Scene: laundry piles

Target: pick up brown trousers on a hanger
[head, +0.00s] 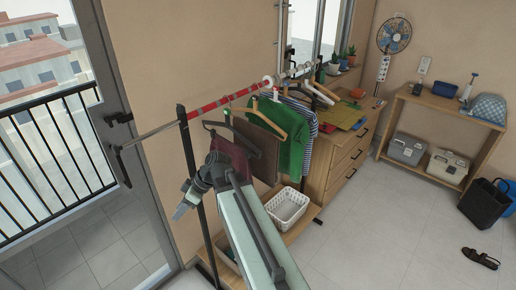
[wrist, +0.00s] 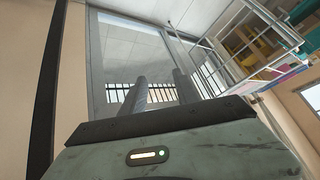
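The brown trousers (head: 266,158) hang on a wooden hanger (head: 268,122) from the clothes rail. They hang between a dark maroon garment on a black hanger and a green top. The maroon garment and my arm hide part of them. My gripper (head: 182,208) is at the left of the rack, below rail height and apart from the trousers. In the wrist view my gripper (wrist: 160,84) has its two fingers spread with nothing between them. The trousers cannot be made out in the wrist view.
The maroon garment (head: 229,150), green top (head: 293,140) and a striped garment (head: 310,128) hang close together. A black rack post (head: 190,160) stands near my gripper. A white basket (head: 287,208) sits below. The floor at right is mostly clear, with a sandal (head: 481,258).

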